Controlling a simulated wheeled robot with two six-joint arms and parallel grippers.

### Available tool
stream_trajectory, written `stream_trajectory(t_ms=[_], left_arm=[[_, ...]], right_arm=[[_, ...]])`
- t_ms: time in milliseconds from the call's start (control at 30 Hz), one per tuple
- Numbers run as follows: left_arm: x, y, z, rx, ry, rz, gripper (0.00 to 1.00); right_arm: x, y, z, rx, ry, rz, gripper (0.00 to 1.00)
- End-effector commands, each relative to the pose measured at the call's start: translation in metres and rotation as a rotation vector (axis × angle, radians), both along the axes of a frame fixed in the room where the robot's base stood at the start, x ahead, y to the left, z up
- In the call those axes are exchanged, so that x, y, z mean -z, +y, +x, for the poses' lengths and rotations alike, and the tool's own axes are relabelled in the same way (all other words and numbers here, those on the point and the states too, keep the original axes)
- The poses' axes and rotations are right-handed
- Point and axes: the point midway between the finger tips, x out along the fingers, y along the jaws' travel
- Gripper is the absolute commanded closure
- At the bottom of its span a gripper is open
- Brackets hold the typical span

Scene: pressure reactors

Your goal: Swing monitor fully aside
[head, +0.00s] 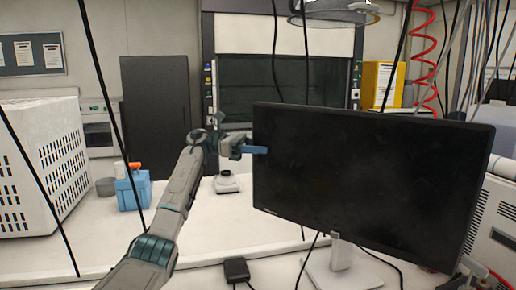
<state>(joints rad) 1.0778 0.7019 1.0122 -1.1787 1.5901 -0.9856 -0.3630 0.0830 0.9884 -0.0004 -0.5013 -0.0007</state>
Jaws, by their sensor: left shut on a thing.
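The monitor (365,180) is black and stands on a light stand (342,262) at the right of the head view, its screen angled a little. My left gripper (254,149) reaches in from the left and is shut on the monitor's left edge. My right gripper is not in view; a small piece at the bottom right corner cannot be made out.
A white perforated crate (60,165) and a blue container (133,190) stand at the left. A small white device (227,183) sits behind my left arm. Dark cables hang across the view. White equipment (492,225) is close to the monitor's right.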

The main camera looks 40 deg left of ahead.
Motion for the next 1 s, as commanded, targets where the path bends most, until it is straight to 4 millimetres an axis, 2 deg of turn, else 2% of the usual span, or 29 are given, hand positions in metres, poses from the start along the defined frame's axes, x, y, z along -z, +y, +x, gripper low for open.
stream_trajectory(t_ms=[733,833,1000], left_arm=[[0.005,0.001,0.001,-0.001,0.007,0.000,0.51],[0.005,0.007,-0.002,-0.003,0.007,0.000,0.51],[0.005,0.034,-0.014,-0.005,0.006,0.001,0.51]], right_arm=[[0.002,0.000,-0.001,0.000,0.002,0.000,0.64],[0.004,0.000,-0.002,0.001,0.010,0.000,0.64],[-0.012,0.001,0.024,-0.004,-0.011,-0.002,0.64]])
